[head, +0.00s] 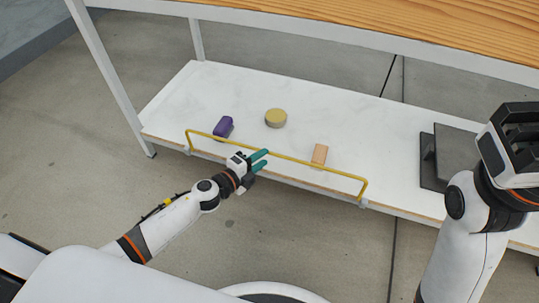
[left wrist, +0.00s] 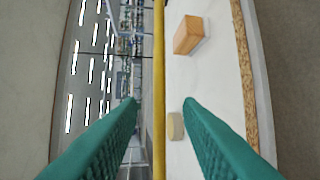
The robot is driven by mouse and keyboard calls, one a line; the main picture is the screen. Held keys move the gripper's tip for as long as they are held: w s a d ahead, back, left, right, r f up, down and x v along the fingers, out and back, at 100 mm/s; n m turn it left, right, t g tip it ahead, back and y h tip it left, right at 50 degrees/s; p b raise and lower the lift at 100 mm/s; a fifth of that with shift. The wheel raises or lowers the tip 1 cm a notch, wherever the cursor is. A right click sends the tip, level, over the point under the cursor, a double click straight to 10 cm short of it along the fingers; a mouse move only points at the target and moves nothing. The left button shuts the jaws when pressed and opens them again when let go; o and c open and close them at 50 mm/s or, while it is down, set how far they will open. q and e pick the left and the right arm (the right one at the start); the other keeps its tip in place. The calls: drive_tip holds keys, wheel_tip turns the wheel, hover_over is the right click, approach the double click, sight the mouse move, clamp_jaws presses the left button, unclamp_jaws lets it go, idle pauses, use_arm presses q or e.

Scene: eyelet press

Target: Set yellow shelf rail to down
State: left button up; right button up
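The yellow shelf rail (head: 300,160) runs along the front edge of the white lower shelf. It stands raised above the edge, with its ends bent down to small white mounts. My left gripper (head: 264,160) is at the middle of the rail, its teal fingers pointing toward the shelf. In the left wrist view, the fingers are apart and the rail (left wrist: 159,70) runs lengthwise through the gap between them. I see no clear contact. My right gripper (head: 515,135) is raised at the right, far from the rail; its finger opening is not clear.
On the white shelf (head: 180,95) are a purple block (head: 223,127), a round tan-yellow piece (head: 276,118) and an orange block (head: 319,154). A dark grey object (head: 450,155) stands at the right. The wooden tabletop (head: 400,25) lies above. The floor in front is clear.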

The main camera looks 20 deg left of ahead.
sight(270, 153)
use_arm(q)
drive_tip(key=shift+b+x, duration=0.4)
drive_tip(key=shift+x, duration=1.8)
clamp_jaws()
drive_tip(key=shift+f, duration=0.1)
